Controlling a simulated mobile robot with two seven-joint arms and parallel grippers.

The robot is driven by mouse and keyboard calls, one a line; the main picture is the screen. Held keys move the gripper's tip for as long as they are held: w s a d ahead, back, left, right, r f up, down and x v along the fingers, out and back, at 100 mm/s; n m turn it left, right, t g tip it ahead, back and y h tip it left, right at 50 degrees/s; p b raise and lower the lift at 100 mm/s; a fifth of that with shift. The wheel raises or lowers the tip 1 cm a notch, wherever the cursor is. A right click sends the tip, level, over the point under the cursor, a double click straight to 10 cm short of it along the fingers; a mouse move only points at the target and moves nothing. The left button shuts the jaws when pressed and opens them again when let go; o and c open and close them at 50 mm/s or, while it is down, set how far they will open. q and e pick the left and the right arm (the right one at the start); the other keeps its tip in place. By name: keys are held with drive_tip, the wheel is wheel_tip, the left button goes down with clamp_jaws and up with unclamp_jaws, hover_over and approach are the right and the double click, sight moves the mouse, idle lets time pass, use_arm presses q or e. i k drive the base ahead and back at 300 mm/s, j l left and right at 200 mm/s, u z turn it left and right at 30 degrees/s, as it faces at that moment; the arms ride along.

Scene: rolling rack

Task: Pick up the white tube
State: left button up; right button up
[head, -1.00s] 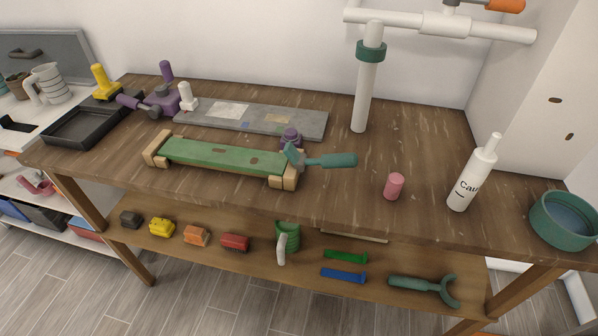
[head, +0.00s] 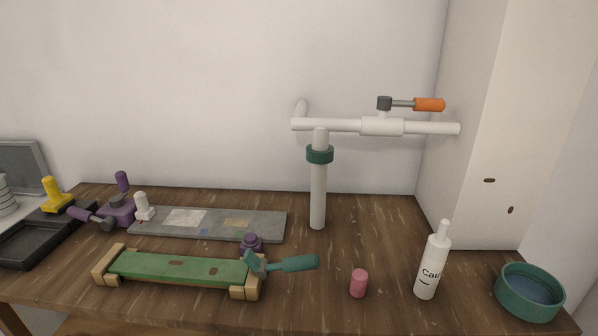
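A white vertical pipe (head: 318,200) with a green collar (head: 319,154) stands at the back, under a horizontal white pipe (head: 340,125) along the wall. Neither of my grippers shows in the head view.
A pink cylinder (head: 358,283) stands left of the tube, and a green round container (head: 529,293) stands to its right. A green-topped wooden block with a teal-handled tool (head: 290,264) lies left. An orange-handled valve (head: 428,104) sits above. The wall closes the right side.

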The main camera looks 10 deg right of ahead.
sight(439, 245)
drive_tip(key=z, duration=1.25)
